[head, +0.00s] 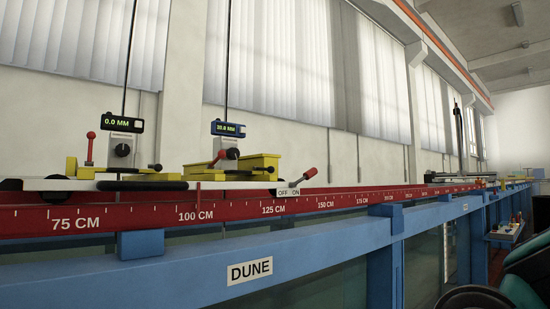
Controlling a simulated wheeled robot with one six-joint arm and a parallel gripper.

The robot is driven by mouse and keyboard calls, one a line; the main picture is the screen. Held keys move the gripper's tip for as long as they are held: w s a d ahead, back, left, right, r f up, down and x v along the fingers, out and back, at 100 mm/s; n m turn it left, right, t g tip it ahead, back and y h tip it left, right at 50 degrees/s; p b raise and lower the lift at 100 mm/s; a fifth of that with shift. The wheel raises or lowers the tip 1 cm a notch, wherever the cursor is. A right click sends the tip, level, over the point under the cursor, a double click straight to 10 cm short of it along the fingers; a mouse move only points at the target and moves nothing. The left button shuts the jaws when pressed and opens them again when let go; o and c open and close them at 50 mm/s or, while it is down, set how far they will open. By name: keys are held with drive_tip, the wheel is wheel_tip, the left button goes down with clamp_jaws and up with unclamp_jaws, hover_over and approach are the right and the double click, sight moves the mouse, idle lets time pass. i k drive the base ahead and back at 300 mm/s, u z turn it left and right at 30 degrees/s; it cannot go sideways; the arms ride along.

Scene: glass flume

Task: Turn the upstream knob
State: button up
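Two instrument carriages stand on the flume's red rail. The left one has a black knob (122,150) on a grey block, below a small display (123,125) reading 0.0 MM. The right one has a black knob (232,154) beside yellow parts, below a blue-framed display (228,128) that seems to read 20.8 MM. No label shows which knob is upstream. My gripper is not in view.
A red lever (90,149) stands left of the left knob. A red-tipped handle (308,174) sits by an OFF/ON plate (288,192). The blue flume beam (330,250) with a DUNE label runs across the front. Dark green and black rounded shapes (525,280) fill the lower right.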

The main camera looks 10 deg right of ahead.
sight(233, 154)
drive_tip(key=u, duration=0.05)
drive_tip(key=i, duration=0.85)
drive_tip(key=u, duration=0.35)
